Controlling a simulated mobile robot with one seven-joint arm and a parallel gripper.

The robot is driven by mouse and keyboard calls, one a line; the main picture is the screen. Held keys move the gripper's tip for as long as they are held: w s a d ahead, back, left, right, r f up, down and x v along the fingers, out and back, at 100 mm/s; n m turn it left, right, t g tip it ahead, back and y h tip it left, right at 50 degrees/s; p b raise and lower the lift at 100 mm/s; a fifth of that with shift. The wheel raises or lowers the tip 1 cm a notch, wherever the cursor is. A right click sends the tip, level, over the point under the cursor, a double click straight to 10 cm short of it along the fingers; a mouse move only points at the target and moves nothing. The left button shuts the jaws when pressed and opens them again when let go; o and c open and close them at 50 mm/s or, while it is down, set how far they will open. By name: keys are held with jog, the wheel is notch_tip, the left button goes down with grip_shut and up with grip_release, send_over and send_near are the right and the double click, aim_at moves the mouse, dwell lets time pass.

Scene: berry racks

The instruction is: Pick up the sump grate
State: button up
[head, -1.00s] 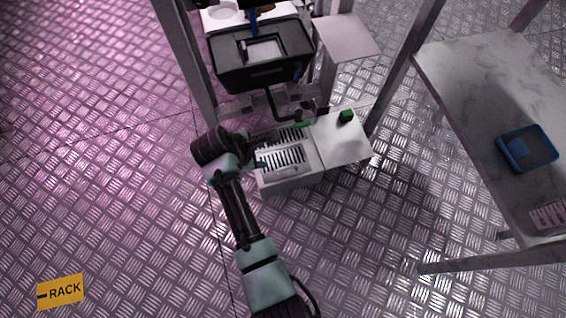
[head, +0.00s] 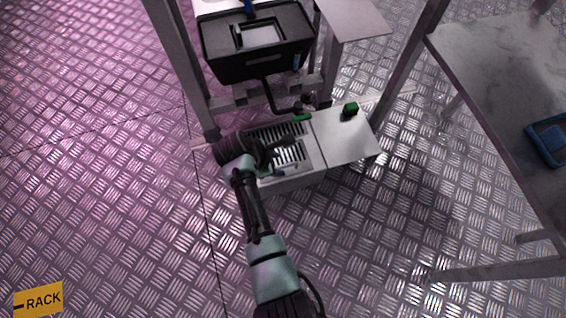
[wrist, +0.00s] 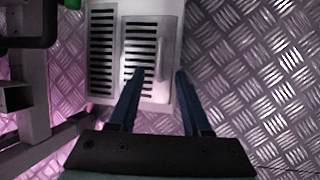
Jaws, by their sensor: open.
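The sump grate (wrist: 140,50) is a pale slotted plate with a raised bar handle (wrist: 163,60) along its right side. It lies in the top of a low white sump box, beside another slotted panel (wrist: 102,45). In the head view the grate (head: 290,154) is partly hidden by my arm. My gripper (wrist: 160,75) is open and empty, its two blue fingers apart above the grate. In the wrist view the handle lies between the lines of the fingers, around and ahead of the tips. I cannot tell the height left between tips and handle.
A flat lid (head: 345,140) covers the box's right part, with a green block (head: 350,109) on it. A black tub (head: 258,45) on a metal frame stands behind. A table (head: 500,90) with a blue tray (head: 550,138) is at right.

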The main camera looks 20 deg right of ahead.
aim_at(284, 166)
jog(key=shift+b+x, duration=2.2)
jog(key=shift+x, duration=0.45)
jog(key=shift+r, duration=0.1)
grip_shut()
